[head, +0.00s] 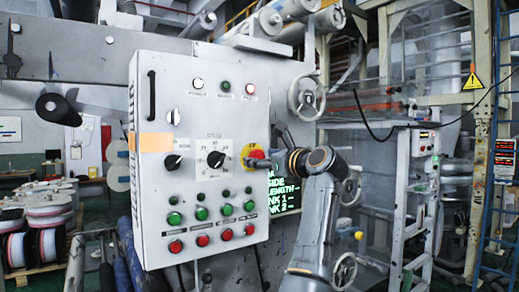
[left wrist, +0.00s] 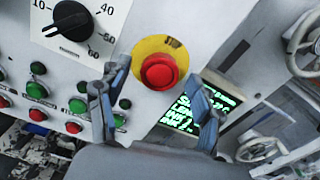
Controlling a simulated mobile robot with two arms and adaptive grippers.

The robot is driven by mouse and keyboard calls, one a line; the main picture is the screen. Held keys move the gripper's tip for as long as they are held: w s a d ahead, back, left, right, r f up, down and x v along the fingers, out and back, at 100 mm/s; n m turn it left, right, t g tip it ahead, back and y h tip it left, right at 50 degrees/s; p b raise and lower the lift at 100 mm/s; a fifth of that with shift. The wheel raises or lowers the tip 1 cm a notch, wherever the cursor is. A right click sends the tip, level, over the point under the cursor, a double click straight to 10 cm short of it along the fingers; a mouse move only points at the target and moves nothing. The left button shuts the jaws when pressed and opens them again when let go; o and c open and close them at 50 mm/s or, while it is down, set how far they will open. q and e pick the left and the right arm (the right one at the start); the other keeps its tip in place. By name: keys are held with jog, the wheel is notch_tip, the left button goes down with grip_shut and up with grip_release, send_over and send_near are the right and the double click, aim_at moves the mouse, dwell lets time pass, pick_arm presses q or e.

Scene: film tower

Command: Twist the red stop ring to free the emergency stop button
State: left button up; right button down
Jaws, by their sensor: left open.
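The red stop button with its ring (left wrist: 158,71) sits on a round yellow plate (left wrist: 180,47) on the control panel in the left wrist view. In the head view the button (head: 257,154) shows at the panel's right edge, partly hidden by my gripper. My left gripper (head: 260,163) is in front of the button. In the left wrist view its two fingers (left wrist: 156,82) are spread, one on each side below the button, with nothing between them. I cannot tell whether a finger touches the ring. My right gripper is not in view.
The grey control panel (head: 150,220) carries a black dial (head: 215,159) and rows of green and red buttons left of the stop button. A lit green-text screen (head: 288,192) and handwheels (head: 306,97) are to the right. Spools (head: 40,205) stand at far left.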

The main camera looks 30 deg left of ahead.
pick_arm(q)
jog(key=shift+x, duration=0.85)
jog(key=shift+c, duration=0.2)
jog(key=c, duration=1.1)
jog(key=shift+p, duration=0.3)
jog(key=m, duration=0.4)
jog(key=shift+w+d+m+p, duration=0.1)
jog(key=shift+m+p, duration=0.2)
jog(key=shift+p, duration=0.05)
jog(key=shift+m+p, duration=0.3)
jog(key=shift+m, duration=2)
